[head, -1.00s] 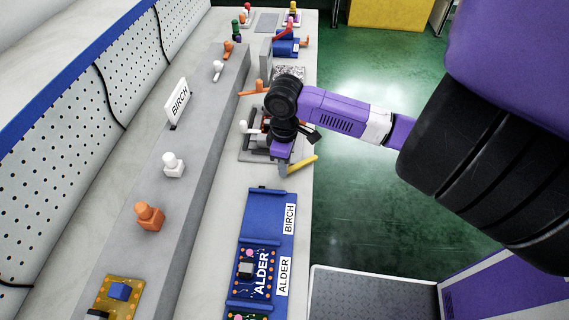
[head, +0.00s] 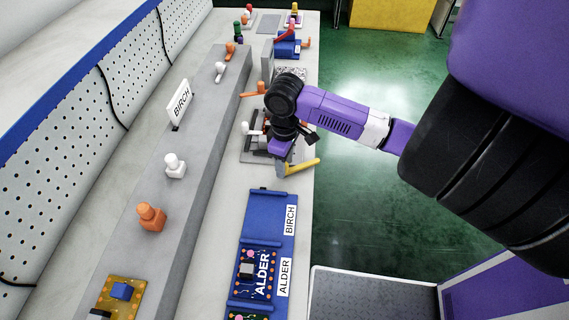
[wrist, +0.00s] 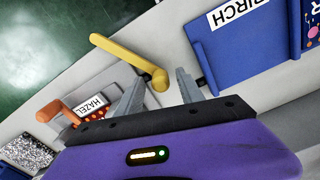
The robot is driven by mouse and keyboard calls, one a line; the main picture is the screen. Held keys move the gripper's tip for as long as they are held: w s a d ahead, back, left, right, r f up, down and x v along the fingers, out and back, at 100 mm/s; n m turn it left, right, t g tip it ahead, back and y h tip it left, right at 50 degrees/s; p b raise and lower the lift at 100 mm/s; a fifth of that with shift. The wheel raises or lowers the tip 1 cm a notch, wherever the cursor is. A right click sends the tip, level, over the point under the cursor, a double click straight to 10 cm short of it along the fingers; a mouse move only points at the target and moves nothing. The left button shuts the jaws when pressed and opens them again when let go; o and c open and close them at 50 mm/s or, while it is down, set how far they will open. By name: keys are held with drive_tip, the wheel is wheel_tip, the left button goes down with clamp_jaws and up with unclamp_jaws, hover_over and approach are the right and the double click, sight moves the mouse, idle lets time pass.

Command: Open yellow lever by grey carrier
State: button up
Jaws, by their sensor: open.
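The yellow lever (wrist: 130,60) shows in the wrist view with its bent end (wrist: 160,80) between the two fingers of my open gripper (wrist: 160,88). I cannot tell whether a finger touches it. In the wrist view a red board labelled HAZEL (wrist: 92,105) shows beside the left finger.
A blue tray (head: 263,212) with BIRCH and ALDER labels lies nearer on the bench. An orange lever (wrist: 56,112) is left of the HAZEL label. A grey ledge (head: 190,140) with white and orange knobs runs along the left. Green floor lies right of the bench.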

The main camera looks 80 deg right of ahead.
wheel_tip(320, 180, up, 7)
drive_tip(key=shift+r, duration=0.1)
idle(0.3)
idle(0.4)
